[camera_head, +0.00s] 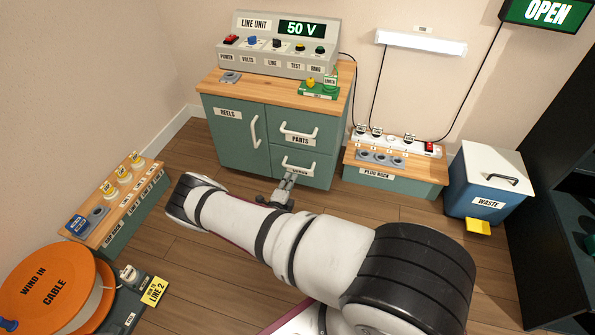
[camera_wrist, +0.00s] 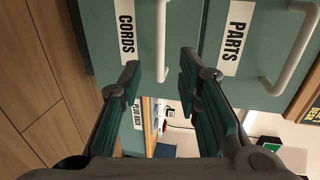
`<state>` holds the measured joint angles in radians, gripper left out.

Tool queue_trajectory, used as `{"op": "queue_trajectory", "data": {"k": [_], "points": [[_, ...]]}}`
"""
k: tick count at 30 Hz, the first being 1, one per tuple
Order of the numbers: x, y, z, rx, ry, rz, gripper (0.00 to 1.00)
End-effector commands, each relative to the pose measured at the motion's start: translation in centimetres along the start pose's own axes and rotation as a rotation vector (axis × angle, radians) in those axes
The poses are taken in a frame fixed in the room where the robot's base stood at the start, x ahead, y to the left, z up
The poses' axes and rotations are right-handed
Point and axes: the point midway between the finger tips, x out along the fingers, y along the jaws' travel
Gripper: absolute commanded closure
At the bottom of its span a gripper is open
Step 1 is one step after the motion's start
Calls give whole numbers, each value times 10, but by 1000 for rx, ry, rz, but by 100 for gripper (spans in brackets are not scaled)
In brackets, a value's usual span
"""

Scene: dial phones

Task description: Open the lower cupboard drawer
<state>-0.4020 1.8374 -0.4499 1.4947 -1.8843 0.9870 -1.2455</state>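The green cupboard (camera_head: 236,150) has a wooden top, a REELS door on the left and two drawers on the right. The lower drawer (camera_head: 322,171), labelled CORDS in the wrist view (camera_wrist: 143,20), looks closed. Its white bar handle (camera_wrist: 161,45) also shows in the head view (camera_head: 301,166). The upper PARTS drawer (camera_head: 316,120) is closed too. My gripper (camera_wrist: 160,64) is open and empty in the wrist view. Its fingers lie either side of the CORDS handle's line, near its end; contact cannot be told. In the head view my gripper (camera_head: 291,176) is in front of the lower drawer, partly covering its label.
The PARTS handle (camera_wrist: 290,52) sticks out close to my gripper. A plug rack (camera_head: 395,180) stands right of the cupboard, with a blue waste bin (camera_head: 470,195) beyond. Floor before the REELS door is clear.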

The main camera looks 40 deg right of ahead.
Motion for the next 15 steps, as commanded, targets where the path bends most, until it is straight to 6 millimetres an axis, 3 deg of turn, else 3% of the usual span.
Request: {"op": "queue_trajectory", "data": {"k": [9, 15], "points": [[64, 3, -2, 4, 4, -1, 69], [92, 2, -1, 4, 3, -1, 69]]}}
